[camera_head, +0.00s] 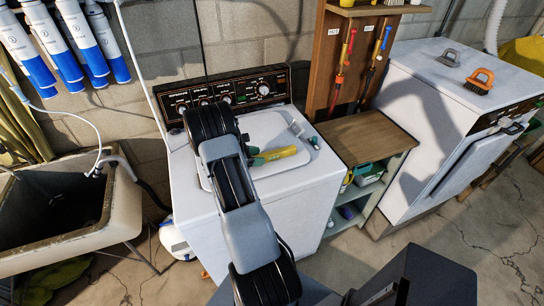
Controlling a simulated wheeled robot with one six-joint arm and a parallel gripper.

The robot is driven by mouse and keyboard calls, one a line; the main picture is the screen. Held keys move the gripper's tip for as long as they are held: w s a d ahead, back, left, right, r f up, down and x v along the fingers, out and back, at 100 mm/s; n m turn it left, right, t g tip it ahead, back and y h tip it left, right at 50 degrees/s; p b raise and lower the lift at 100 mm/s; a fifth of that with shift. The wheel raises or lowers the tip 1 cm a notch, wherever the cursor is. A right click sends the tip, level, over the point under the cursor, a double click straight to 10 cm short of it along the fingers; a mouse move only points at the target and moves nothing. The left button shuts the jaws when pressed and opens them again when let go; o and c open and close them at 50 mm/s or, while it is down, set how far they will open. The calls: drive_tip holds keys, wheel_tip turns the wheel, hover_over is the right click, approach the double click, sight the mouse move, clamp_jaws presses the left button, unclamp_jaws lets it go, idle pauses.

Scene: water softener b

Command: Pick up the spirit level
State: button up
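A yellow-green object (274,155) lies on the white top of the washing machine (306,172), just right of my arm. It may be the spirit level, but it is small and partly hidden by my arm, so I cannot tell for sure. No other thing in view is clearly a spirit level. My arm rises from the bottom middle and reaches over the machine's top.
A control panel (232,92) stands behind. A wooden-topped shelf unit (366,137) and white cabinet (440,101) stand right. A sink (62,212) is left; bare floor (487,237) lies front right.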

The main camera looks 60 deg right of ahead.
drive_tip(key=c, duration=0.9)
clamp_jaws()
drive_tip(key=shift+r, duration=0.1)
